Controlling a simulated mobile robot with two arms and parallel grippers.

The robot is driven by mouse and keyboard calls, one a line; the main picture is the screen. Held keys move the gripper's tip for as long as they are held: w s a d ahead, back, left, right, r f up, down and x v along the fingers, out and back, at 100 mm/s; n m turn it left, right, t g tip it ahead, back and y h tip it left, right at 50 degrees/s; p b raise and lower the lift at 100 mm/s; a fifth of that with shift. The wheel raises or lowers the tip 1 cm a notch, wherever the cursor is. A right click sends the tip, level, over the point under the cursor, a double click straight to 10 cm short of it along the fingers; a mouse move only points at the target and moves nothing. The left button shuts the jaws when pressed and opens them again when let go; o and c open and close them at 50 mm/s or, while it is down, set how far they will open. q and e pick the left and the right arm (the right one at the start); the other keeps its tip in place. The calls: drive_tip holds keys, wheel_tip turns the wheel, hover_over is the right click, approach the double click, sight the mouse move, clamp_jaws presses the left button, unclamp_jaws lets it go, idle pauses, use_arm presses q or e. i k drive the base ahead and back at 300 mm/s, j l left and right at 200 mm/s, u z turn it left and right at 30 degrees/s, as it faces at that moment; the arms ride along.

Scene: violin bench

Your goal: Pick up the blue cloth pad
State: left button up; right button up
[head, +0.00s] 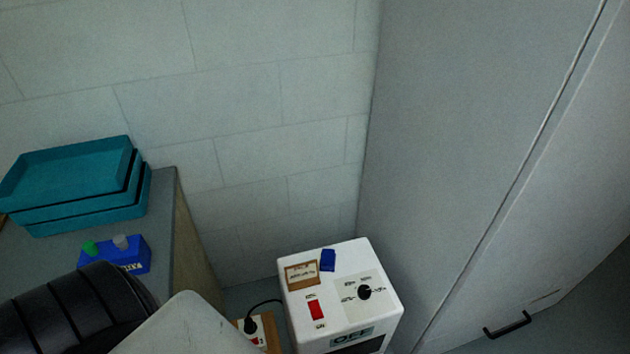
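A small dark blue piece (328,260) lies on top of the white box near its back edge. It may be the blue cloth pad, but it is too small to tell its material. No other blue pad shows. Neither of my grippers is in view. A black ribbed part and a pale rounded part at the lower left look like my own arm, and they hide part of the bench.
The white box (346,318) has a red switch, a dial and an "OFF" label. The grey bench (165,215) holds stacked teal trays (80,190) and a blue block (118,257). A black-corded socket (255,335) sits low. A tall grey cabinet (480,130) stands right.

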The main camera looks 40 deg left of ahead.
sight(328, 257)
drive_tip(key=u, duration=1.05)
